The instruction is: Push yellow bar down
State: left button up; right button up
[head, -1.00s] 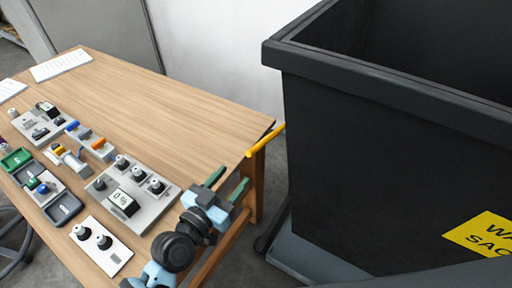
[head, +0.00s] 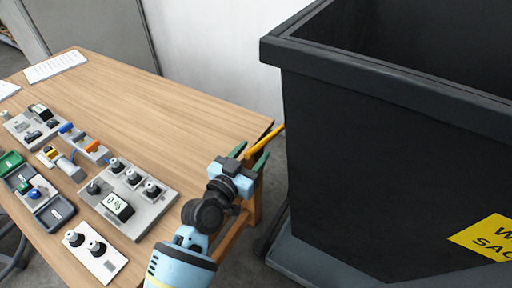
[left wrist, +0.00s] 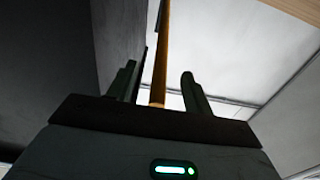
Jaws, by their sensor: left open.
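The yellow bar (head: 264,142) sticks out between the table's right corner and the dark bin in the head view. My left gripper (head: 249,156) is open, with its green fingers at the near end of the bar. In the left wrist view the bar (left wrist: 160,60) runs up between the two spread fingers of my left gripper (left wrist: 160,88). It looks darker there, and its lower end is hidden behind the gripper body. I cannot tell whether the fingers touch it. My right gripper is not in view.
A large dark bin (head: 390,160) with a yellow label stands close on the right. The wooden table (head: 160,105) on the left carries several control panels, including one with a percent display (head: 118,207). A narrow gap lies between table and bin.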

pick_arm(q)
jog(key=shift+x, duration=1.25)
jog(key=c, duration=1)
